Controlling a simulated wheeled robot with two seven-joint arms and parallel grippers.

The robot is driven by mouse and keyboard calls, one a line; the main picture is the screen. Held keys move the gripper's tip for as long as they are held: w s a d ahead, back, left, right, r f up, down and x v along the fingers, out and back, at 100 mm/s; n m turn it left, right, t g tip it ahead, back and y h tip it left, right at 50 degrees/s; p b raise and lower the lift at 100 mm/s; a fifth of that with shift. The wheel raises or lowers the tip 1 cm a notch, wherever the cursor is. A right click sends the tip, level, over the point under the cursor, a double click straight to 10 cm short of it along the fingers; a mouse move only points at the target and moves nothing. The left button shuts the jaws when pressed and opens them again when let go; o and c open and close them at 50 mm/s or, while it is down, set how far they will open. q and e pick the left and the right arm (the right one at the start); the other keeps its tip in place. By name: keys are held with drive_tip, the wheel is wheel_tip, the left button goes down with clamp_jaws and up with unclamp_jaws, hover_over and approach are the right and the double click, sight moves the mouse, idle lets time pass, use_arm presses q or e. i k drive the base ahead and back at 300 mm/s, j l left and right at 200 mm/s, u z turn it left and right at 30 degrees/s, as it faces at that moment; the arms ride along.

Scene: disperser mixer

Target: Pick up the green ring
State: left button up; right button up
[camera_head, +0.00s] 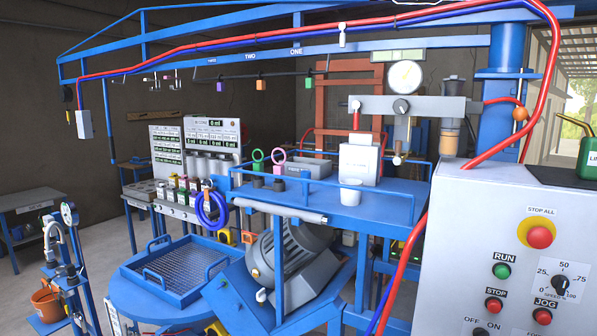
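A small green ring (257,156) stands upright at the left end of the blue platform (385,205), in the middle of the view. A dark piece sits below it. A pink ring (279,155) stands close to its right, also above a dark piece. I cannot tell how the green ring joins the piece under it. Neither of my grippers is in view.
A grey box (308,168), a white cup (350,192) and a white machine block (360,160) share the platform.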

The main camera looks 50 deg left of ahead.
sight(259, 166)
drive_tip(key=u, duration=1.75)
drive_tip(key=i+j+z, duration=0.6)
drive_tip(key=j, duration=0.15)
